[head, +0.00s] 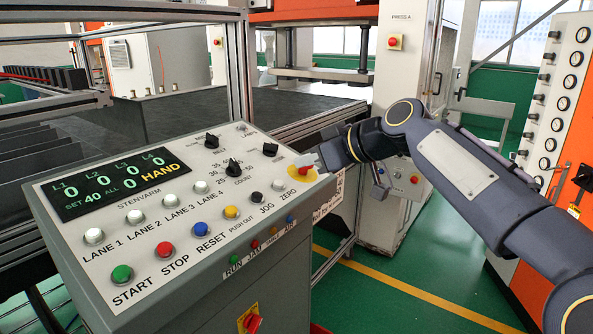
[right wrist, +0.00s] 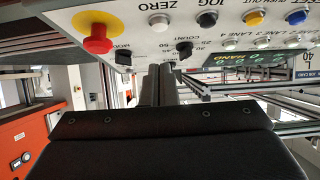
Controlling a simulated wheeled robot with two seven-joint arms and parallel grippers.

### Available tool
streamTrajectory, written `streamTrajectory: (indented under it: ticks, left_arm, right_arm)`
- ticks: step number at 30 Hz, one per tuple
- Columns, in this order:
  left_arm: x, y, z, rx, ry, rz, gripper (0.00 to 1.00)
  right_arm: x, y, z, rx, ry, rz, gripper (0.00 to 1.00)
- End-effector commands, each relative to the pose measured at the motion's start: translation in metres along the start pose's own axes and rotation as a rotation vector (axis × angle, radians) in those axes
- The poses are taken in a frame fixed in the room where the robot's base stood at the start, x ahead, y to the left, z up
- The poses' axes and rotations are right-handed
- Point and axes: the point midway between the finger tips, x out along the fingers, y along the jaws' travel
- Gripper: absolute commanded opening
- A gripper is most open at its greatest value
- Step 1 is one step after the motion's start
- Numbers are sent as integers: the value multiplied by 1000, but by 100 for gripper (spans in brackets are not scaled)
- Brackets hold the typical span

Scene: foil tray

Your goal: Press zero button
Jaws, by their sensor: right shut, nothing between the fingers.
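The zero button is a pale round button (head: 278,185) above the label ZERO, at the right end of the button row on the grey control panel (head: 130,215). It also shows in the right wrist view (right wrist: 159,26), near the top. My right gripper (head: 309,160) is shut and empty. It reaches in from the right over the panel's right edge, by the red emergency stop, up and right of the zero button in the head view. In the right wrist view its fingers (right wrist: 166,75) lie below the zero button in the picture, apart from it. My left gripper is out of view.
The red emergency stop (right wrist: 96,39) on its yellow disc stands beside the zero button. The black JOG button (head: 256,198) is on its other side. Black selector knobs (head: 233,167) stand behind the row. Open floor (head: 375,295) lies right of the panel.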

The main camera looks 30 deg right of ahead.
Motion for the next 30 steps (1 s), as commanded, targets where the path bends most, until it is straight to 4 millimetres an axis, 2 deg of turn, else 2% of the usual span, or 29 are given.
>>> streamTrajectory:
  ticks: [3,10,15,30]
  left_arm:
    - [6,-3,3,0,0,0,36]
    - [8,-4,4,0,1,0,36]
    - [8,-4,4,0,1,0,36]
    - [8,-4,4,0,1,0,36]
  right_arm:
    - [-26,0,0,0,5,2,0]
    - [-56,0,-1,0,5,1,0]
    - [-63,0,-2,0,4,0,0]
    - [-63,0,-2,0,5,0,0]
